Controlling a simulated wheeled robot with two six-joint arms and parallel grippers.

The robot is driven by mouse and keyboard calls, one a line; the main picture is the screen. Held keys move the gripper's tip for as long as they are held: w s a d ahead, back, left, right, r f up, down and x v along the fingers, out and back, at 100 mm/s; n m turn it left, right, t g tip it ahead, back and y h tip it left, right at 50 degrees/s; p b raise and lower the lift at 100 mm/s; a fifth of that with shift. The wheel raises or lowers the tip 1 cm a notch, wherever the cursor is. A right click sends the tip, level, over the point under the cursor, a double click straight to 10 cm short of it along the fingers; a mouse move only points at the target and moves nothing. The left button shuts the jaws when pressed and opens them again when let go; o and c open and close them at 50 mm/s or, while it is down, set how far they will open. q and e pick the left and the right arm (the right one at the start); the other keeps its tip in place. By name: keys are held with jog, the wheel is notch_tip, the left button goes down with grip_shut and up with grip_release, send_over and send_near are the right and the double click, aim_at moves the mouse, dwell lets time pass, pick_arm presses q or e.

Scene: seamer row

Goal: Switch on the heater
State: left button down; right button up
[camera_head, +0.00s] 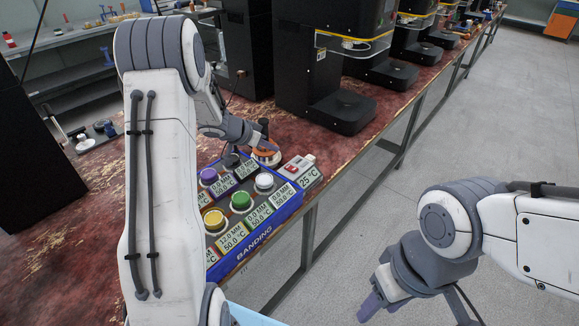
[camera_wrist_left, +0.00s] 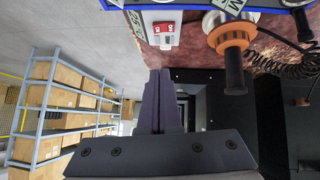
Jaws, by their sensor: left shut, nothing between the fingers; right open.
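The heater switch is a red rocker (camera_head: 292,168) on a small white box with a 25 °C display (camera_head: 308,179), at the right end of the blue banding rack. In the left wrist view the red switch (camera_wrist_left: 163,27) is upside down, beyond my fingertips; I cannot tell its position. My left gripper (camera_head: 273,147) is shut and empty, a little behind the box and apart from it; its closed fingers also show in the wrist view (camera_wrist_left: 160,74). My right gripper (camera_head: 370,303) is open and empty over the floor at lower right.
The blue rack (camera_head: 255,232) holds several coloured-capped pots. Black machines (camera_head: 345,105) line the worn red bench behind. The floor (camera_head: 440,125) right of the bench is clear.

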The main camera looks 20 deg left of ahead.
pick_arm(q)
jog(key=b, duration=0.2)
send_over(296, 167)
jog(key=s+a, duration=0.2)
notch_tip(296, 167, down, 7)
jog(key=shift+s+d+f, duration=0.15)
jog(key=shift+f, duration=0.05)
notch_tip(296, 167, down, 2)
jog(key=shift+s+d+f, duration=0.1)
jog(key=shift+f, duration=0.15)
jog(key=shift+f+b, duration=0.35)
jog(key=shift+f, duration=0.2)
jog(key=shift+d, duration=0.1)
